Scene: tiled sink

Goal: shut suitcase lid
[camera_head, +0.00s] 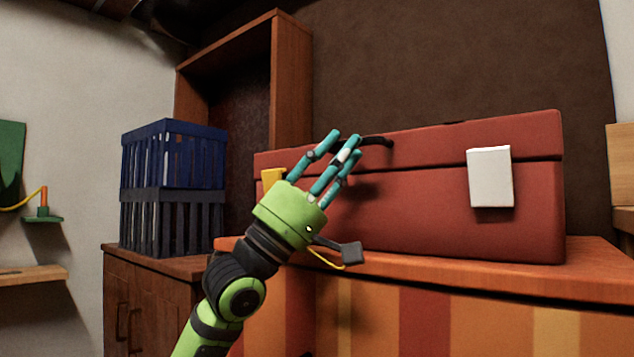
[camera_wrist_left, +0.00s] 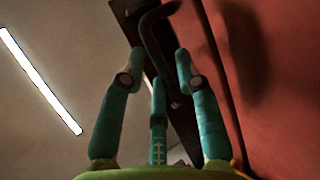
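The red suitcase (camera_head: 430,212) stands on the orange cabinet top. Its lid (camera_head: 500,131) lies down on the body, with a thin seam line between them. A white latch (camera_head: 490,177) is on the front at the right, and a yellow latch (camera_head: 270,176) shows at the left. My left gripper (camera_head: 346,145) is in front of the suitcase, its three teal fingers extended, spread and empty. The dark handle (camera_head: 376,142) is just beyond the fingertips; contact cannot be told. In the left wrist view the handle (camera_wrist_left: 150,30) shows beyond the fingers and the red suitcase (camera_wrist_left: 285,85) fills the right side. My right gripper is not in view.
Blue and dark crates (camera_head: 172,155) are stacked on a wooden cabinet (camera_head: 150,290) at the left. A tall wooden frame (camera_head: 290,80) stands behind the suitcase. A strip of the orange cabinet top (camera_head: 450,276) is bare in front of the suitcase.

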